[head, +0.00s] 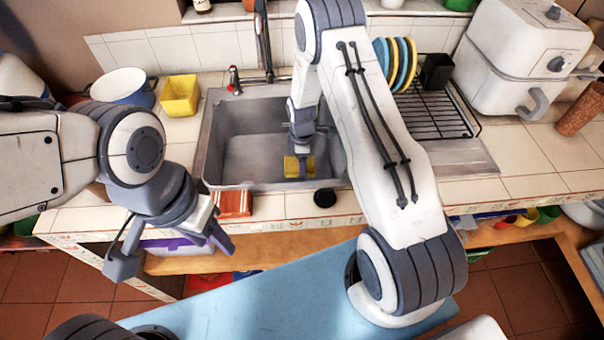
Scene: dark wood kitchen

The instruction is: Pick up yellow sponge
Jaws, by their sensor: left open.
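The yellow sponge (291,168) lies in the metal sink (240,158), toward its front. My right gripper (301,152) reaches down into the sink from above, right at the sponge, and covers its middle. Its fingers are small and partly hidden by the wrist, so I cannot tell whether they grip the sponge. My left gripper (172,252) is open and empty, in front of the counter edge and left of the sink.
A yellow square container (180,96) and a blue-white pot (123,88) stand left of the sink. An orange-red block (234,203) and a black round piece (324,197) sit on the front counter edge. A dish rack (436,108) and white appliance (520,60) stand right.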

